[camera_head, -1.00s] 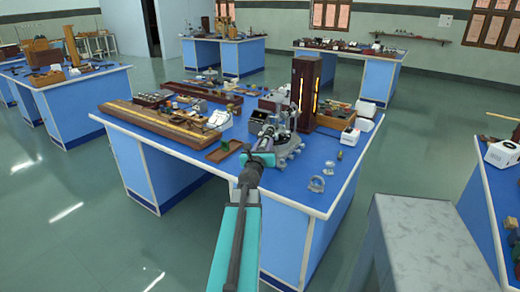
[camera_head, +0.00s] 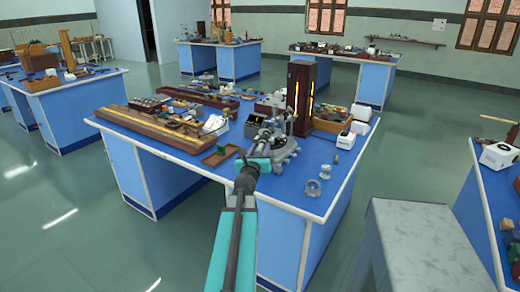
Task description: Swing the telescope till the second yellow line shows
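The spectrometer (camera_head: 285,150), a grey metal instrument on a round base, stands on the blue-topped middle bench (camera_head: 310,186). Its upper parts, the telescope among them, are small and partly hidden by my arm, so I cannot pick out the telescope clearly. My gripper (camera_head: 262,144) is at the left front side of the spectrometer, close to or touching it. Its fingers are too small and dark to show whether they are open or shut. A tall wooden lamp housing (camera_head: 300,88) with glowing yellow slits stands behind the spectrometer. No eyepiece view or spectral line shows.
A small open wooden tray (camera_head: 221,157) lies left of my gripper. A long wooden apparatus (camera_head: 150,125) lies farther left. Small glass pieces (camera_head: 313,187) and a white box (camera_head: 346,140) are on the right. A grey block (camera_head: 425,245) stands at the lower right.

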